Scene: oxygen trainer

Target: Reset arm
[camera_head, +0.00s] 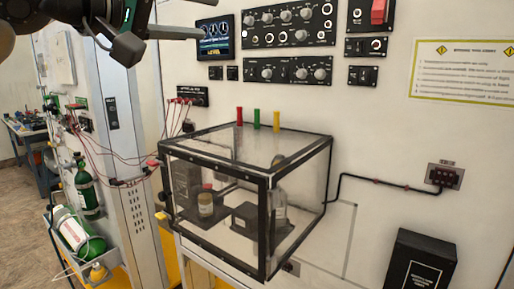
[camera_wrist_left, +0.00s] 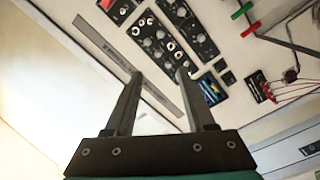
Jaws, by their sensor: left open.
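My left gripper (camera_wrist_left: 158,105) is open and empty in the left wrist view, its two dark fingers apart and pointing toward the panel wall. In the head view the left arm comes in at the top left, and its gripper (camera_head: 185,32) is held high, in front of the wall left of the gauge screen (camera_head: 214,38). The control panel (camera_head: 288,22) with rows of knobs is on the wall to its right, and it also shows beyond the fingers in the left wrist view (camera_wrist_left: 160,40). My right gripper is in neither view.
A clear box with black edges (camera_head: 300,185) stands below the panels, with red, green and yellow pegs on top. Red cables (camera_head: 115,160) run left of it. A black box (camera_head: 420,262) is at the lower right.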

